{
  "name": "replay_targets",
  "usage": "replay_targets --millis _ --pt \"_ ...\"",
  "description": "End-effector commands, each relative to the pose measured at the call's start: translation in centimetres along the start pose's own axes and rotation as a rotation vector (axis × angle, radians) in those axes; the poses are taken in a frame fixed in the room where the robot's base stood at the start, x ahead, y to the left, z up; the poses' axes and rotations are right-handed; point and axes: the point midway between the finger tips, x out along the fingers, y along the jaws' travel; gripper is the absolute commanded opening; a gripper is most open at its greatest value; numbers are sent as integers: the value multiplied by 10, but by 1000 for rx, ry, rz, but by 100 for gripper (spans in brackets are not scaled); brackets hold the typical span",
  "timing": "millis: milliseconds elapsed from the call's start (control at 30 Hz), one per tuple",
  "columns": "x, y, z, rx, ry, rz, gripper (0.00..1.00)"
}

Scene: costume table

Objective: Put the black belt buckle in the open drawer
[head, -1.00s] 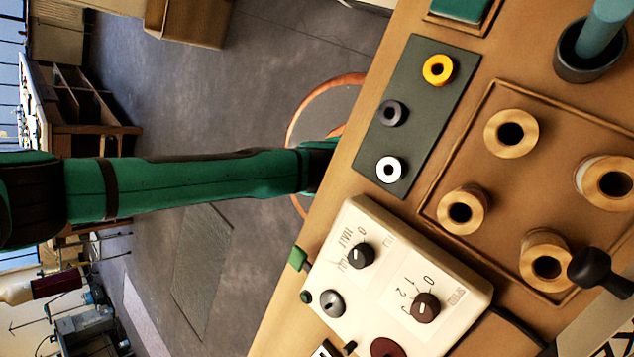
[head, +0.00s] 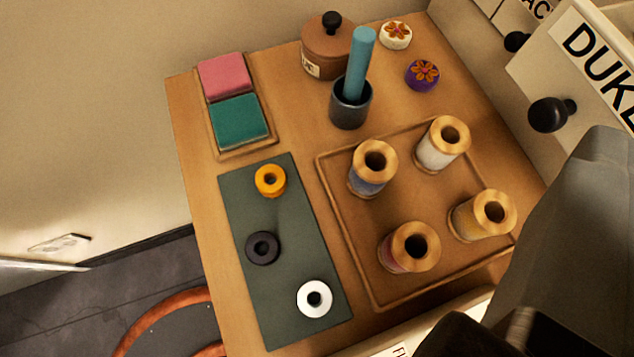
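The black buckle (head: 263,248) is a dark ring lying flat on a grey-green mat (head: 280,222), between a yellow ring (head: 270,180) and a white ring (head: 314,299). At the right, a pale drawer front (head: 590,80) has a black knob and a label starting "DUKE". It seems to stand out further than the labelled front behind it, but no drawer interior shows. A large dark grey shape with a black part fills the lower right; it may be part of my arm or gripper. No fingertips can be made out, and nothing is seen touching the buckle.
Several spools stand in a wooden tray (head: 322,180) right of the mat. Behind are a dark cup (head: 350,108) holding a blue rod, a lidded brown pot (head: 326,50), two flower-topped pieces, and pink (head: 224,76) and green (head: 240,120) blocks. The table's left edge is clear.

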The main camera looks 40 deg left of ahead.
Motion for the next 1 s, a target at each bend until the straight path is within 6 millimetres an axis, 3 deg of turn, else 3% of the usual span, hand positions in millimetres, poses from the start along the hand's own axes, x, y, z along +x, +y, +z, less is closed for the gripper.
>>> replay_targets --millis 200,400,1000 --pt "-34 -10 26 237 182 45 59" --pt "-47 -14 38 345 266 50 59" --pt "-48 -14 38 357 275 50 59"
